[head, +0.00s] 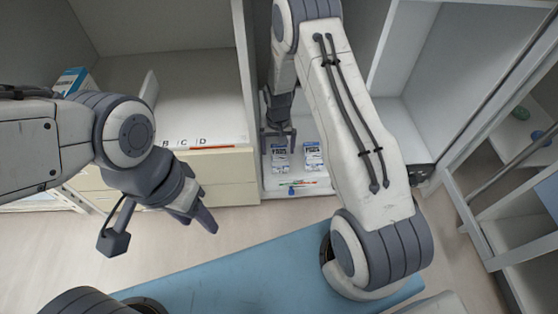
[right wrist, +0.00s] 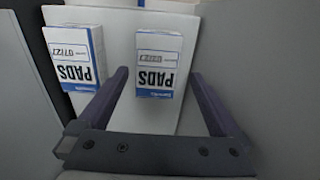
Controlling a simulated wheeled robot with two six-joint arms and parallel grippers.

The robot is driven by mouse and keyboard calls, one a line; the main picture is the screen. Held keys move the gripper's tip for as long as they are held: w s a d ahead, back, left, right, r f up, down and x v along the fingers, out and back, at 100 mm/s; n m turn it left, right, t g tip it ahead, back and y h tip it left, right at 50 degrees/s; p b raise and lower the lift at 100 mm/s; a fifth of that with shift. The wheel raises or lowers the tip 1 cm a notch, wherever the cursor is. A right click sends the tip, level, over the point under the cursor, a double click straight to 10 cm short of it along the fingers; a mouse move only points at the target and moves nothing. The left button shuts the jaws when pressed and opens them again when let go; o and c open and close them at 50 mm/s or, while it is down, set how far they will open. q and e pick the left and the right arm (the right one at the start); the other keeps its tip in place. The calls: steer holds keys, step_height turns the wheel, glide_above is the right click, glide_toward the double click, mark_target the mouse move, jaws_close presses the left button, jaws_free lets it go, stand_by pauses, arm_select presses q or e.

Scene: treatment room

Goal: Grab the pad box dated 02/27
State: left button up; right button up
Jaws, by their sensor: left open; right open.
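Two white-and-blue pad boxes stand side by side in the shelf compartment. In the right wrist view their labels are upside down. The pad box on the right there (right wrist: 158,62) has a small date that seems to read 02/27; it is the left one in the head view (head: 280,158). The other pad box (right wrist: 72,65), on the right in the head view (head: 313,156), seems to read 07/27. My right gripper (right wrist: 160,75) is open and empty, its fingers either side of the 02/27 box in view, with no contact visible. My left gripper (head: 197,222) is open and empty over the floor.
Pen-like items (head: 295,184) lie at the shelf's front. A shelf marked B, C, D (head: 200,115) is at left. A blue padded surface (head: 250,275) lies in front.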

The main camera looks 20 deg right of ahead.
mark_target(280, 154)
steer(key=f+b, duration=0.4)
steer(key=f, duration=0.1)
steer(key=shift+d, duration=0.2)
steer(key=shift+r, duration=0.15)
steer(key=c, duration=1.4)
